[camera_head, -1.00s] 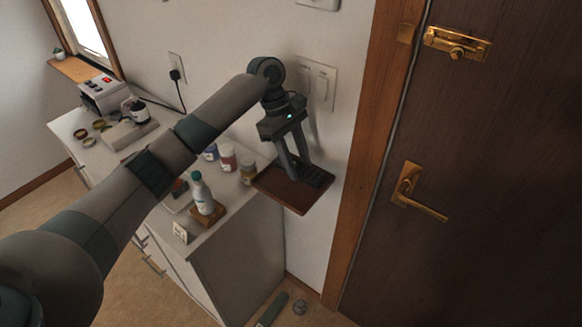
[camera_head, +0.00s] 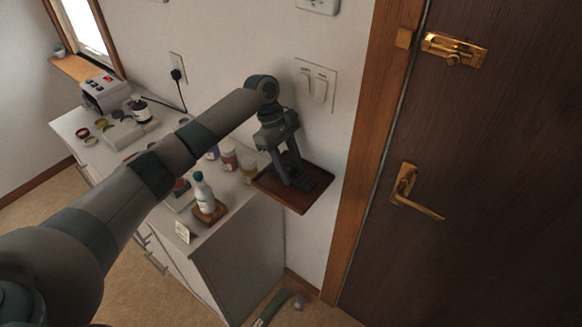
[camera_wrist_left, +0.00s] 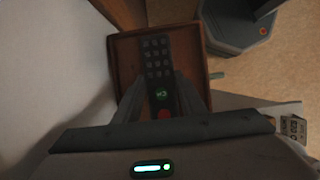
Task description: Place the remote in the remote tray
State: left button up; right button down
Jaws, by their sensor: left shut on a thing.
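The remote (camera_wrist_left: 157,62) is black with grey buttons and a green mark, and it shows in the left wrist view between my left gripper's fingers. It also shows in the head view (camera_head: 315,178), low over the tray. The remote tray (camera_head: 300,201) is a brown wall-mounted tray beside the door frame; it also shows in the left wrist view (camera_wrist_left: 126,60). My left gripper (camera_head: 296,178) is shut on the remote, inside the tray's outline. I cannot tell whether the remote touches the tray floor. My right gripper is not in view.
The white cabinet (camera_head: 230,262) stands left of the tray, with a bottle (camera_head: 203,192) and several jars on top. Light switches (camera_head: 315,86) are on the wall above the tray. The brown door (camera_head: 500,200) with a brass handle (camera_head: 412,194) is on the right.

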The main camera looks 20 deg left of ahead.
pick_arm(q)
jog(key=shift+f, duration=0.35)
jog(key=o, duration=1.1)
jog(key=shift+f, duration=0.1)
jog(key=shift+o, duration=0.2)
jog(key=shift+v, duration=0.8)
jog(key=b+v, duration=0.3)
jog(key=v, duration=0.7)
jog(key=shift+r, duration=0.4)
